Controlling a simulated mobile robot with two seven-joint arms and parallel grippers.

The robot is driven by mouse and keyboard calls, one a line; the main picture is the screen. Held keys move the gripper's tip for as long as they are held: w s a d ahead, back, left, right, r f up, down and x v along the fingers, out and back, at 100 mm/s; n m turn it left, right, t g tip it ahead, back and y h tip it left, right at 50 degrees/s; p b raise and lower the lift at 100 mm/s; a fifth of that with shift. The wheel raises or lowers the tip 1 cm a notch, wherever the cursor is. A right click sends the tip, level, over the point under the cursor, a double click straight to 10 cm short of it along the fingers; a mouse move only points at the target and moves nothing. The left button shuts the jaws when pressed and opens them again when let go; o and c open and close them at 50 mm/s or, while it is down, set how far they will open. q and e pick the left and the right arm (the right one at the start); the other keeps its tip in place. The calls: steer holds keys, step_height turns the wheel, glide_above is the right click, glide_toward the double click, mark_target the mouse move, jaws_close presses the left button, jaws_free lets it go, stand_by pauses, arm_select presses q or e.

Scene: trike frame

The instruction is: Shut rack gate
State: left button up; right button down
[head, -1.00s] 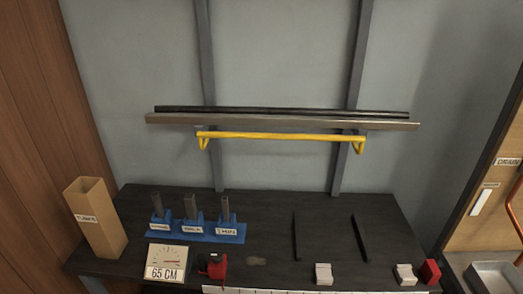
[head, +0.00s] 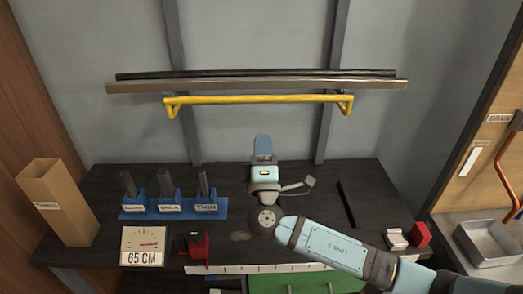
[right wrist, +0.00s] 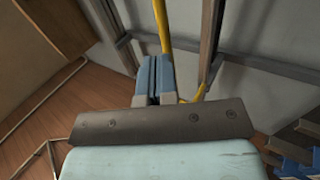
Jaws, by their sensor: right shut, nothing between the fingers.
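The rack gate is a yellow bar (head: 258,98) with bent ends. It hangs level, just below and in front of the tubes on the wall rack in the head view. My right gripper (head: 263,140) is raised over the workbench, below the middle of the bar, with a visible gap to it. Its blue fingers are together with nothing between them. In the right wrist view the fingers (right wrist: 154,64) point toward the yellow bar (right wrist: 162,28), which passes just beyond their tips; contact cannot be told there. My left gripper is out of view.
A dark tube (head: 250,74) and a grey-brown tube (head: 250,87) lie on the rack. The dark workbench (head: 115,235) holds a cardboard box (head: 62,205), blue holders (head: 170,208), a 65 CM gauge (head: 143,246) and a red clamp (head: 194,246). A cabinet with a drain lever stands right.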

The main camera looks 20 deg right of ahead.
mark_target(262, 101)
steer(key=p+x, duration=0.2)
steer(key=x, duration=0.6)
steer(key=shift+r, duration=0.1)
steer(key=shift+w+d+r+p, duration=0.1)
steer(key=shift+w+r+p, duration=0.05)
steer(key=shift+w+p, duration=0.2)
steer(key=shift+w+r, duration=0.1)
